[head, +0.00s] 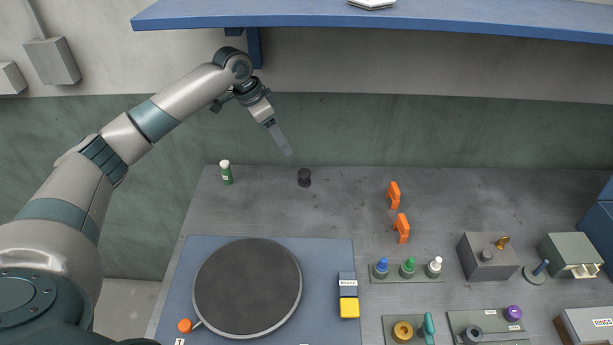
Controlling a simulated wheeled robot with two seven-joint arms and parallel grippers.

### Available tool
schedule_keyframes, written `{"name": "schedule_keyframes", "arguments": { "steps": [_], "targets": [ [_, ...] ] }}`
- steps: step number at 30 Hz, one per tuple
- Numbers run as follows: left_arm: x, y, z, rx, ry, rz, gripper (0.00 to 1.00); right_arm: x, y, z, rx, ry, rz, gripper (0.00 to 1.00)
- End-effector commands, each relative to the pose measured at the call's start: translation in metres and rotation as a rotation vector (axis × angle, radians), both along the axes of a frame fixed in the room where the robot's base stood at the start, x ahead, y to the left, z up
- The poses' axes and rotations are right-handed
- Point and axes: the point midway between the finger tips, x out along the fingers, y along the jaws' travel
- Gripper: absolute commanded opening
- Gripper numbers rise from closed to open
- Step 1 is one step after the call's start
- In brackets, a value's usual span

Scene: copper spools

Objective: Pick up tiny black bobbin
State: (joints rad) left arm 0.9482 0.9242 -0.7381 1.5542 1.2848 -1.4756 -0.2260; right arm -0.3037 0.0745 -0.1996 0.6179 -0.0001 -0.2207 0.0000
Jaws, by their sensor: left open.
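The tiny black bobbin (304,177) stands upright on the grey table near its back edge, left of the middle of the head view. My left gripper (286,148) is above and slightly left of the bobbin, pointing down toward it and apart from it. Its fingers are seen nearly edge-on; it is open and nothing shows in it. My right gripper is not in view.
A green bottle with a white cap (226,172) stands left of the bobbin. Orange clamps (401,227) stand to the right. A dark round disc (247,287) lies on a blue mat in front. A blue shelf (400,18) hangs above. The table around the bobbin is clear.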

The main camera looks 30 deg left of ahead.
Motion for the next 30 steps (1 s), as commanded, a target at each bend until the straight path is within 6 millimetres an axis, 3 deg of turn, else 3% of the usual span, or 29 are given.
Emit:
{"name": "schedule_keyframes", "arguments": {
  "steps": [10, 24, 30],
  "targets": [
    [0.006, -0.005, -0.017, -0.001, 0.002, 0.001, 0.54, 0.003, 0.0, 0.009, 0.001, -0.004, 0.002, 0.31],
    [0.03, -0.025, -0.091, -0.001, 0.003, 0.001, 0.54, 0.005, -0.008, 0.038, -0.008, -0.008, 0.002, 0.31],
    [0.037, -0.029, -0.11, -0.001, 0.001, 0.001, 0.54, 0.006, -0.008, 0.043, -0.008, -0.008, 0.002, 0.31]
  ]
}}
